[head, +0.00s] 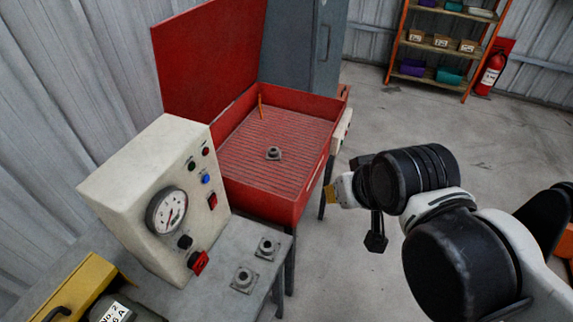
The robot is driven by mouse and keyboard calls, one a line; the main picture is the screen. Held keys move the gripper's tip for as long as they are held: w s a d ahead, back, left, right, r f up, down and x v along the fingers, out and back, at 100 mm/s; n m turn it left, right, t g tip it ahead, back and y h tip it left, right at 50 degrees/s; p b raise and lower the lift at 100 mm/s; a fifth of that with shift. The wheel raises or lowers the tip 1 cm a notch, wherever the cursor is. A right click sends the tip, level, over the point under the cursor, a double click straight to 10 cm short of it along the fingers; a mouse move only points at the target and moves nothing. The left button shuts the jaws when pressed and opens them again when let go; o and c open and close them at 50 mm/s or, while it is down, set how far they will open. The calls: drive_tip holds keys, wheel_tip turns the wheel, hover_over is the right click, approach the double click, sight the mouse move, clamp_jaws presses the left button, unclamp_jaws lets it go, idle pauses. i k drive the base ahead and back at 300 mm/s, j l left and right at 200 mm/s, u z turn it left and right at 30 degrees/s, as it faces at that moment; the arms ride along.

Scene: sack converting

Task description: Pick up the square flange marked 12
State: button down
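Three square flanges show in the head view, each a grey square plate with a round raised hub. One flange (273,153) lies on the ribbed floor of the open red cabinet. A second flange (267,247) and a third flange (244,279) lie near each other on the grey table. No number can be read on any of them, so I cannot tell which is marked 12. My gripper (375,240) is right of the red cabinet and the table, apart from all three flanges. Its fingers are too unclear to tell whether it is open.
The red cabinet (290,205) has a raised lid and a thin orange rod inside. A cream control box (140,185) with a gauge stands on the grey table (215,290). A yellow case (85,285) is at lower left. Shelves and an extinguisher (491,72) stand behind clear floor.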

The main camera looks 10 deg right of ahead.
sight(273, 153)
drive_tip(key=i+l+u, duration=0.75)
drive_tip(key=l, duration=0.2)
drive_tip(key=i+l+u, duration=0.1)
drive_tip(key=l+u, duration=0.2)
drive_tip(key=i+l+u, duration=0.1)
drive_tip(key=l+u, duration=0.15)
drive_tip(key=l, duration=0.25)
drive_tip(key=l+u, duration=0.25)
drive_tip(key=l, duration=0.2)
drive_tip(key=i+l+u, duration=0.1)
drive_tip(key=l+u, duration=0.15)
drive_tip(key=l, duration=0.2)
